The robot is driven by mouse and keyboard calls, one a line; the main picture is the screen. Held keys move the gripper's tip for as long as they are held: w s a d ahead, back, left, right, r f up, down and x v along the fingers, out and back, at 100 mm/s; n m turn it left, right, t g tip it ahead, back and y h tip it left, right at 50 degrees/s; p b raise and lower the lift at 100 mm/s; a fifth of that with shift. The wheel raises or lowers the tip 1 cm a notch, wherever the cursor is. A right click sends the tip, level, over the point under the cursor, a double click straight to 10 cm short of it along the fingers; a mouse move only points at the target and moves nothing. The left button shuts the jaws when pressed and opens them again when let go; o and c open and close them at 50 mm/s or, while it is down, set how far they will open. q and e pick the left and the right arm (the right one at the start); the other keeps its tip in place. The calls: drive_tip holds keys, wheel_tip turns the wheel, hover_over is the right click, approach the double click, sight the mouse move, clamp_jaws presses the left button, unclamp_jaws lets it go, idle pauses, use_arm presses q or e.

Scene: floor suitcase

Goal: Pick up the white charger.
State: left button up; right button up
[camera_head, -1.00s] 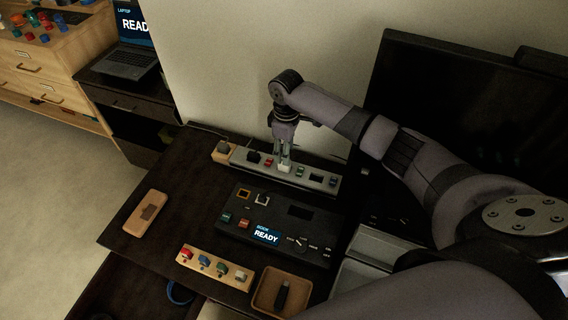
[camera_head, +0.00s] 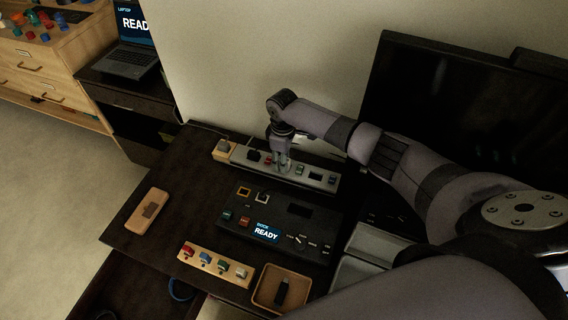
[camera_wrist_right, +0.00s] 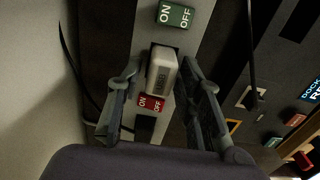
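The white charger (camera_wrist_right: 162,75) is plugged into the grey power strip (camera_head: 239,158) on the dark desk. In the right wrist view it stands between a green ON/OFF switch (camera_wrist_right: 175,16) and a red ON/OFF switch (camera_wrist_right: 151,103). My right gripper (camera_wrist_right: 160,68) is open, with one finger on each side of the charger and a small gap visible on both sides. In the head view my right gripper (camera_head: 283,166) is low over the strip and mostly hides the charger. My left gripper is not in view.
A black READY panel (camera_head: 275,215) lies in front of the strip. A wooden switch strip (camera_head: 213,267), a wooden tray (camera_head: 258,291) and a tan block (camera_head: 148,210) are nearer. A dark monitor (camera_head: 450,100) stands at right. A cable (camera_wrist_right: 72,65) runs beside the strip.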

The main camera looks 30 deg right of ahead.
clamp_jaws()
drive_tip(key=shift+r, duration=0.1)
idle(0.3)
